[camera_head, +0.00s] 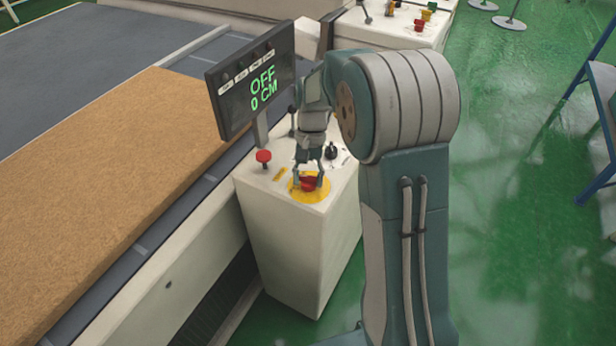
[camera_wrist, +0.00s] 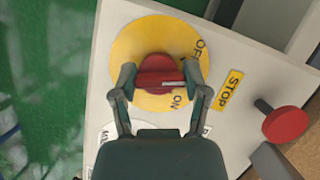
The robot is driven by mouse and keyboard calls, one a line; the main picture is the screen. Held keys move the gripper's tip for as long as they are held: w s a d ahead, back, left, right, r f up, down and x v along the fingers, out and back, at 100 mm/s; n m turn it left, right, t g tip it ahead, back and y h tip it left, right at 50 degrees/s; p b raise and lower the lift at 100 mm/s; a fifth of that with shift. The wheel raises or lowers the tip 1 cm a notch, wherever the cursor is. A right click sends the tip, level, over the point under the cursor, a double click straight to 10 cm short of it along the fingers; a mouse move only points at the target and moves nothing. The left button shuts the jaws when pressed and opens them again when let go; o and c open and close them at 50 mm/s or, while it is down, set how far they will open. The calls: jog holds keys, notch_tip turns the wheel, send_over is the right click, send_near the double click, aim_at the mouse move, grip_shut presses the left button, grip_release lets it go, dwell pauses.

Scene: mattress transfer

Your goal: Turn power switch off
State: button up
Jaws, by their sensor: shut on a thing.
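The power switch is a red rotary knob (camera_wrist: 160,72) on a round yellow plate (camera_wrist: 135,45) marked OFF and ON. It also shows in the head view as a red knob (camera_head: 309,183) on the yellow plate (camera_head: 298,194), on top of a white control box (camera_head: 290,245). My gripper (camera_wrist: 163,90) is shut on the knob, one finger on each side. The pale mark on the knob points right in the wrist view, between the two words and nearer ON. A display (camera_head: 252,84) behind the box reads OFF and 0 CM in green.
A red button (camera_head: 263,156) on a stem stands beside the knob, by a yellow STOP label (camera_wrist: 229,90). A black knob (camera_head: 331,151) is near the box's right edge. A brown mattress (camera_head: 110,165) lies left.

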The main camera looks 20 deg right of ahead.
jog(key=n+h, duration=0.1)
jog(key=n, duration=0.3)
jog(key=shift+w+n+h, duration=0.1)
jog(key=shift+n+h, duration=0.2)
jog(key=shift+h, duration=0.1)
dwell(0.4)
jog(key=o, duration=1.2)
jog(key=shift+c, duration=0.2)
jog(key=shift+a, duration=0.1)
jog(key=v, duration=1.2)
jog(key=shift+w+f, duration=0.15)
jog(key=shift+w, duration=0.05)
